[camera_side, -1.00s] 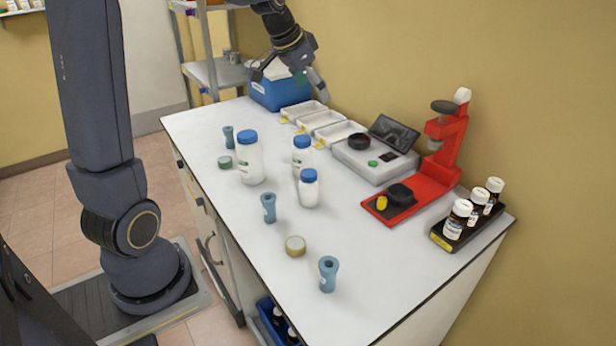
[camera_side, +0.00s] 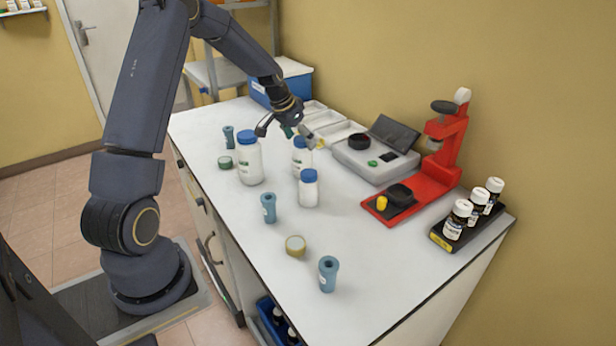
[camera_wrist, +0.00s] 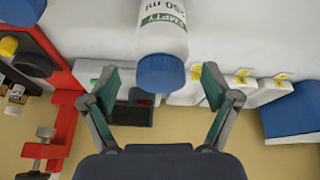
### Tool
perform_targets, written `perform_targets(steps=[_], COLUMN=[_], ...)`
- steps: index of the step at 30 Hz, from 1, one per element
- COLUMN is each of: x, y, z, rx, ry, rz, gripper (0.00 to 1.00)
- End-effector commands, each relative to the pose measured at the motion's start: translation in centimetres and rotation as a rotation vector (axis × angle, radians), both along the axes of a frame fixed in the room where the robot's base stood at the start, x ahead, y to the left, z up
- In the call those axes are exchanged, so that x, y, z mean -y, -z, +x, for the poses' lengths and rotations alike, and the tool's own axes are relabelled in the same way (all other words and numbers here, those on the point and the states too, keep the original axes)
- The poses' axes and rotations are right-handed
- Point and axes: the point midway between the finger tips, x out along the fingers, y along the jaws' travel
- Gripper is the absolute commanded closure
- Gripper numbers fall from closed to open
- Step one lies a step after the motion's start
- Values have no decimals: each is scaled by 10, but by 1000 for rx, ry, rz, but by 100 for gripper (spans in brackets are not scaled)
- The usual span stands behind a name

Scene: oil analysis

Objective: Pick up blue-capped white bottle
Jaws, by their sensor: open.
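Three white bottles with blue caps stand upright on the bench: a large one (camera_side: 249,165) at left, one behind (camera_side: 301,158), and a small one (camera_side: 308,192) in front. My gripper (camera_side: 288,131) is open and empty, over the bench at the rear bottle's cap, which it partly hides. In the wrist view, a blue-capped white bottle (camera_wrist: 162,30) marked "EMPTY 250 ml" appears centred between the spread fingers of my gripper (camera_wrist: 160,82). Neither finger appears to touch it.
Blue-grey funnel-like pieces (camera_side: 268,208) and a yellowish round lid (camera_side: 295,246) stand in front. A grey device (camera_side: 365,165), a red stand (camera_side: 420,185) and a black rack (camera_side: 465,236) of brown bottles are at right. White trays (camera_side: 322,121) lie behind. The front bench is mostly clear.

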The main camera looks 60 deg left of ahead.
Motion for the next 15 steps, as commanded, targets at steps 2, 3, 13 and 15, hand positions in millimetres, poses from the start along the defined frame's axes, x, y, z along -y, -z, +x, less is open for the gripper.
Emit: perform_targets(steps=[2, 3, 13, 15], x=[0, -1, -3, -3], y=[7, 13, 48, 48], z=[3, 4, 19, 20], rx=[-1, -3, 0, 0], ry=[0, 0, 1, 1], rz=[-1, -1, 0, 0], gripper=[13, 13, 13, 13])
